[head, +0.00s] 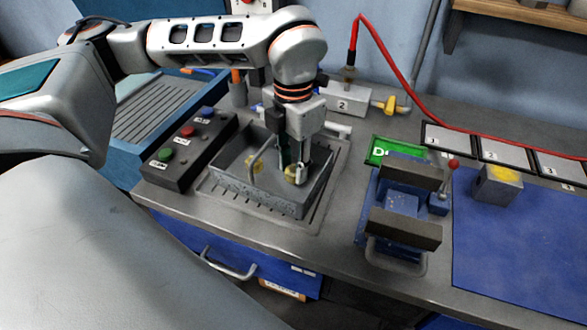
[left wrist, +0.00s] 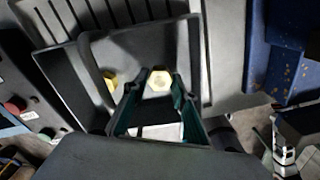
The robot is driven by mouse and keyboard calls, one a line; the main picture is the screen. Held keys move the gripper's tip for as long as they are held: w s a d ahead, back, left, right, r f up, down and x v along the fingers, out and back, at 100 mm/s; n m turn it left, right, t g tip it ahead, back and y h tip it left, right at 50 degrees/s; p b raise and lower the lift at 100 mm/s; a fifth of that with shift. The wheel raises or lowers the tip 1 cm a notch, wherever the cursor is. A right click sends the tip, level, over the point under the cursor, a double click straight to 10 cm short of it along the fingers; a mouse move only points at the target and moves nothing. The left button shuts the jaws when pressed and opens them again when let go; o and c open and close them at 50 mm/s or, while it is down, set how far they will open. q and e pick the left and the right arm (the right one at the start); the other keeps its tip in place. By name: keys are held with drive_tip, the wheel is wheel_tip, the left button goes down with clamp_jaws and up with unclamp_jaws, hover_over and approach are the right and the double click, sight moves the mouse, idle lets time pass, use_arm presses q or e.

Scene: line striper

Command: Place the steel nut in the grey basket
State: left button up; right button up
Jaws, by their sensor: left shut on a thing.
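The grey basket (head: 258,193) with its raised handle stands on a ribbed metal tray on the bench. My left gripper (head: 297,172) points down inside the basket, near its right end. It is shut on the steel nut (left wrist: 160,79), a pale yellowish hexagonal piece between the fingertips in the left wrist view. Whether the nut touches the basket floor cannot be told. A second yellowish piece (left wrist: 110,82) lies in the basket to the left of the gripper. The basket's dark wall (left wrist: 68,88) also shows in the left wrist view. My right gripper is not in view.
A button box (head: 185,150) stands left of the basket. A blue vise (head: 402,205) with dark jaws is to the right. A block with a yellow top (head: 497,185) stands by a blue mat (head: 525,245). A red hose (head: 400,97) runs behind.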

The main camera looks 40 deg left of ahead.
sight(293, 170)
use_arm(q)
drive_tip(key=shift+f, duration=0.75)
drive_tip(key=shift+f, duration=0.1)
drive_tip(key=shift+f, duration=0.15)
drive_tip(key=o, duration=0.9)
wheel_tip(293, 170, up, 12)
drive_tip(key=shift+r+p, duration=0.25)
drive_tip(key=shift+p, duration=0.1)
